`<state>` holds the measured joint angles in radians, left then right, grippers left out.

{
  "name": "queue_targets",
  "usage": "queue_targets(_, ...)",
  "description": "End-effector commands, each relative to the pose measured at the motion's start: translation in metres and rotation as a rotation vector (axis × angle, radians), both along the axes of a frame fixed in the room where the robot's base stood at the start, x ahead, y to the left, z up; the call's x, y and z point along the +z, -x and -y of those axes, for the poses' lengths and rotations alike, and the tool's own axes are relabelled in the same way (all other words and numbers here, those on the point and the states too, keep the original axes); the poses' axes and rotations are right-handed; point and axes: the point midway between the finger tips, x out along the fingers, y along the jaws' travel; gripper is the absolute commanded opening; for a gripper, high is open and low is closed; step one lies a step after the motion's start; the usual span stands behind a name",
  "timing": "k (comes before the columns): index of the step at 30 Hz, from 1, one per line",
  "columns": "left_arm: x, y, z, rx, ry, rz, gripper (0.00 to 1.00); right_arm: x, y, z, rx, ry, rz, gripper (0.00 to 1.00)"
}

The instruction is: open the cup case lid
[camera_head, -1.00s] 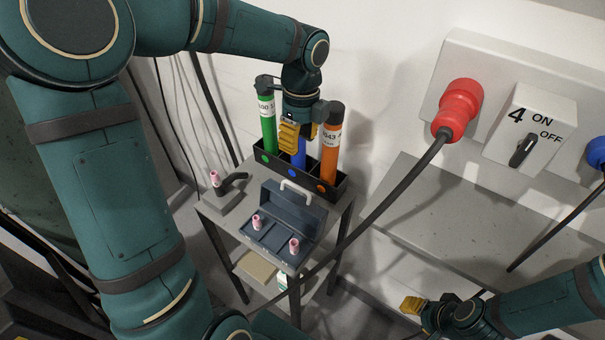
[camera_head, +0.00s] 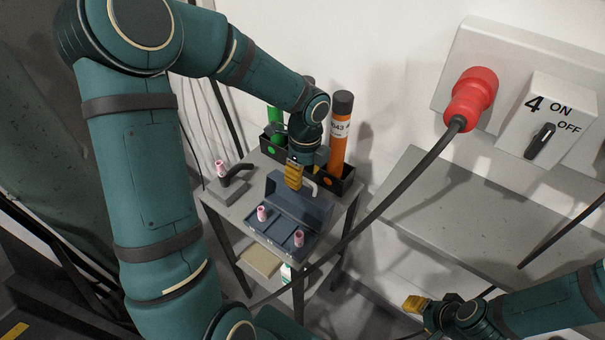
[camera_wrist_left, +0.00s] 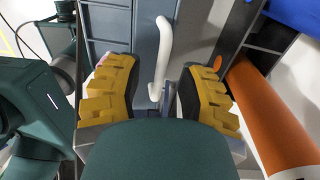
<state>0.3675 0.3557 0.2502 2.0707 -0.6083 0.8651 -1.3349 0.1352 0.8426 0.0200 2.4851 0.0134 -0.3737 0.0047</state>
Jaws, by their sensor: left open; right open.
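The cup case (camera_head: 273,236) is a dark blue-grey box on a small grey table, with its lid (camera_head: 297,203) standing raised at the back. Two pink cups (camera_head: 262,213) (camera_head: 299,238) show in its base. The white lid handle (camera_head: 312,186) is partly hidden by my left gripper (camera_head: 293,178), which is just above the lid's upper edge. In the left wrist view, my left gripper (camera_wrist_left: 158,80) is open, with its yellow fingers on either side of the white handle (camera_wrist_left: 162,50); I cannot tell whether they touch. My right gripper (camera_head: 425,308) is open and empty at lower right.
A black rack (camera_head: 345,182) with an orange tube (camera_head: 341,135) and a green tube (camera_head: 275,118) stands close behind the case. A pink cup (camera_head: 221,168) sits by a black stand at left. A thick black cable (camera_head: 400,183) hangs from a red plug (camera_head: 470,98), passing across the table's front right.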

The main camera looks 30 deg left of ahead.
Motion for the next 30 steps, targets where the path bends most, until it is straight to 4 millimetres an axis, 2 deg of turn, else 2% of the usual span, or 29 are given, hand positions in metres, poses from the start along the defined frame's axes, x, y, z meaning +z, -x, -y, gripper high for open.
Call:
queue_targets(6, 0.0001, 0.0, -0.0002, 0.0, 0.0, 0.0, 0.38, 0.0001, 0.0, -0.0001, 0.0, 0.0, 0.0, 0.47)
queue_targets(8, 0.0001, 0.0, -0.0002, 0.0, 0.0, 0.0, 0.17, 0.0001, 0.0, -0.0001, 0.0, 0.0, 0.0, 0.47)
queue_targets(9, 0.0001, 0.0, -0.0002, 0.0, 0.0, 0.0, 0.03, 0.0002, 0.0, -0.0002, 0.0, 0.0, 0.0, 0.47)
queue_targets(10, 0.0002, 0.0, -0.0002, 0.0, 0.0, 0.0, 0.0, 0.0002, 0.0, -0.0002, 0.0, 0.0, 0.0, 0.47)
queue_targets(30, -0.0009, 0.0033, -0.0007, 0.001, 0.002, 0.024, 0.0, -0.0031, -0.0001, -0.0002, 0.001, 0.0, 0.0, 0.47)
